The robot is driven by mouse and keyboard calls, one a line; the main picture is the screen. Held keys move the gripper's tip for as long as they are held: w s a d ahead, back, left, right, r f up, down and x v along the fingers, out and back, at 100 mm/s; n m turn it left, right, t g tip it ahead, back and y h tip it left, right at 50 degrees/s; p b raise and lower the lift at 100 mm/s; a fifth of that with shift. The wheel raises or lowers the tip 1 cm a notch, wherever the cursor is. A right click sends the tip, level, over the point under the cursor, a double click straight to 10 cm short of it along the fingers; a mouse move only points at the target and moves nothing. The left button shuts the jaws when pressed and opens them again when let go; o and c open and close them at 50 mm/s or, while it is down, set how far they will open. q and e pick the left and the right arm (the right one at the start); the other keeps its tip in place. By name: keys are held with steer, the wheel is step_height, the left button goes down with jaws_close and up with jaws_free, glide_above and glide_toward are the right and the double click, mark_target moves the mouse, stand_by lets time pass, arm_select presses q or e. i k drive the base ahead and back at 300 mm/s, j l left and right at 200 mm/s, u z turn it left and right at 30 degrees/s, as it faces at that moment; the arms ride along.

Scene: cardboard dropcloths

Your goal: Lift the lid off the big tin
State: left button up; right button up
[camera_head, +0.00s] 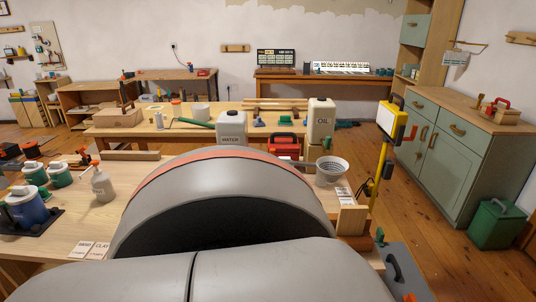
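A blue tin (28,207) with a pale top stands at the left on the near workbench, the largest of the tins I see. It stands on or against a dark base whose details are too small to tell. Two smaller green tins with pale lids, one at the back left (35,174) and one beside it (60,176), stand just behind it. All look upright, with tops on. A large grey arm part of mine with an orange band fills the lower middle and hides much of the bench. I cannot make out either gripper.
The near workbench (75,222) also holds a spray bottle (102,185), labelled cards (92,249), a white bowl (331,170) and a red case (284,147). Jugs marked WATER (231,127) and OIL (320,121) stand behind. A yellow post (382,150) rises at the right.

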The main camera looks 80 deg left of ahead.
mark_target(18, 193)
steer(key=u, duration=4.3)
steer(key=i+j+z, duration=0.1)
steer(key=i+j, duration=0.4)
steer(key=j, duration=0.15)
steer(key=i+j+z, duration=0.15)
steer(key=i+j, duration=0.3)
steer(key=j, duration=0.25)
steer(key=i+j+z, duration=0.15)
steer(key=i+j, duration=0.1)
steer(key=j, duration=0.1)
